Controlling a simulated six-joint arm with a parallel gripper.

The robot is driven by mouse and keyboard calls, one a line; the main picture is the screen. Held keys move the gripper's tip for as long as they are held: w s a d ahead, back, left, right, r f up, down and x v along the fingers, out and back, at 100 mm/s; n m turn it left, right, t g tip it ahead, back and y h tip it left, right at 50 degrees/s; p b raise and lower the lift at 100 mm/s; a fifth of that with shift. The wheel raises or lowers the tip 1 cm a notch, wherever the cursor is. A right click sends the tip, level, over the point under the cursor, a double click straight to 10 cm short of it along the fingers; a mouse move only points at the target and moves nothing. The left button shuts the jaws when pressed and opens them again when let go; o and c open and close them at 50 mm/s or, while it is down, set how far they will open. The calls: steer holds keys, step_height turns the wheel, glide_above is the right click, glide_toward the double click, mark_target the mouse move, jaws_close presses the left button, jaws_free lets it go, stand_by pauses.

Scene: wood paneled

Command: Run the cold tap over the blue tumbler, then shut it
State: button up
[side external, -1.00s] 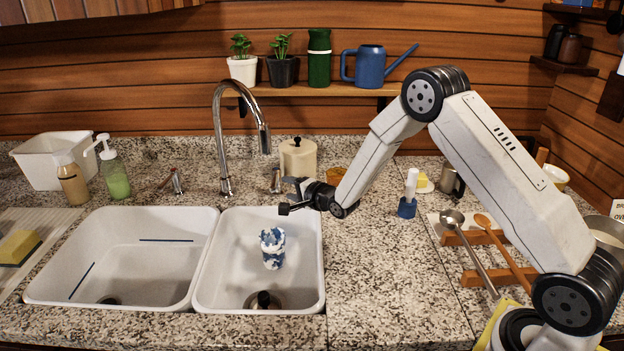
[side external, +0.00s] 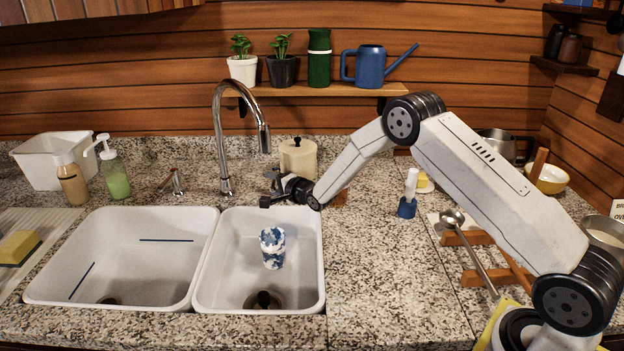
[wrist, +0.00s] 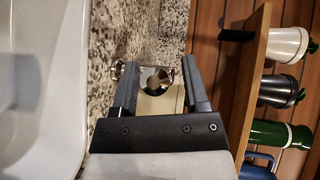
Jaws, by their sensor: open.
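The blue-and-white tumbler (side external: 272,247) stands in the right sink basin, below and apart from my gripper. The chrome tap spout (side external: 218,140) arches up behind the sinks, its outlet over the right basin side; no water stream shows. My gripper (side external: 270,190) is at the back edge of the right basin, right of the spout base, and overlaps the right-hand tap handle there. In the wrist view my gripper (wrist: 158,88) is open, with a round chrome fitting (wrist: 155,78) showing between its fingers. I cannot tell whether they touch it. The left tap handle (side external: 174,180) stands clear.
A cream canister (side external: 298,158) stands close behind my gripper. A shelf (side external: 315,91) with plants, a green flask and a blue watering can (side external: 369,66) is above. A blue-based brush (side external: 407,206) stands on the counter at right.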

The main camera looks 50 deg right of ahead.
stand_by(0.3)
jaws_close()
stand_by(1.3)
